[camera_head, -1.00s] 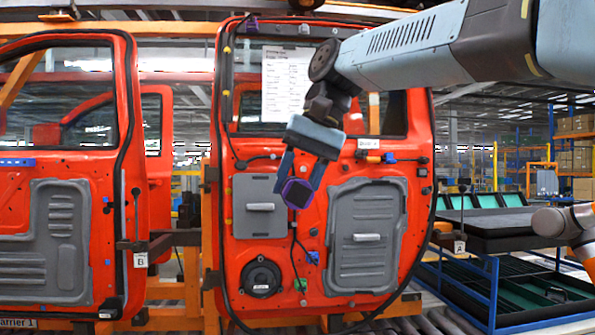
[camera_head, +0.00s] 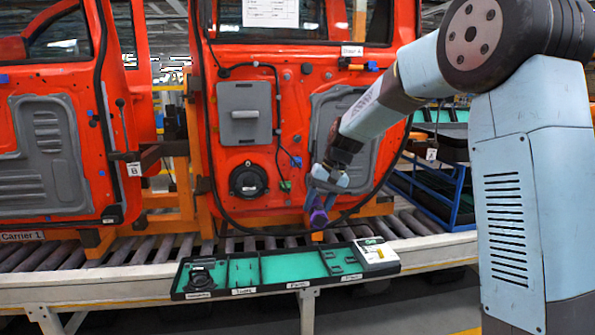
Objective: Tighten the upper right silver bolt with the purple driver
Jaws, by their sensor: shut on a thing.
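My gripper (camera_head: 320,202) is shut on the purple driver (camera_head: 319,219) and points down. The driver shows as a small purple block below the fingers, near the lower edge of the red door labelled A (camera_head: 292,140). It appears in front of the door and above the back of the parts tray; its exact distance from either is unclear. The door carries a grey square panel (camera_head: 245,113), a black round speaker (camera_head: 248,180) and a larger grey panel partly behind my arm. The silver bolts are too small to make out for certain.
A parts tray with a green lining (camera_head: 285,268) and labelled compartments lies along the front of the roller conveyor (camera_head: 150,252). A second red door (camera_head: 60,150) stands at left. A blue rack (camera_head: 440,200) is at right, partly behind my arm.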

